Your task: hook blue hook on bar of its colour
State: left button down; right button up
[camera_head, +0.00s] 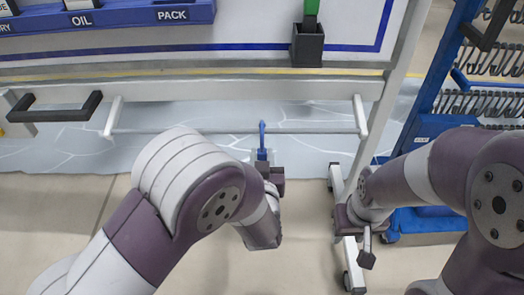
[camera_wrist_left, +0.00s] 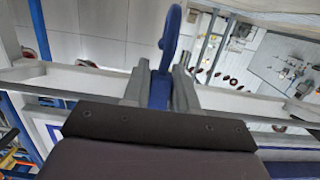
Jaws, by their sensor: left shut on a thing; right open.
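The blue hook (camera_head: 262,132) stands upright in my left gripper (camera_head: 263,159), which is shut on its lower part. In the left wrist view the hook (camera_wrist_left: 171,38) rises from between the fingers (camera_wrist_left: 161,80), its curved end up. A pale grey bar (camera_head: 205,131) runs across below the board between two short brackets. In the head view the hook's top overlaps this bar; I cannot tell whether it touches or goes around it. No blue colour shows on the bar. My right gripper (camera_head: 360,236) is open and empty, lower right beside the frame's leg.
A blue tray (camera_head: 115,17) labelled OIL and PACK hangs on the board. A black holder (camera_head: 307,45) with a green item is above the bar. A black handle (camera_head: 57,107) sticks out at left. A blue rack (camera_head: 447,60) with several wire hooks stands at right.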

pick_arm(q)
jog(key=s+p, duration=0.1)
jog(key=s, duration=0.5)
jog(key=shift+s, duration=0.3)
jog(key=shift+r, duration=0.1)
dwell(0.8)
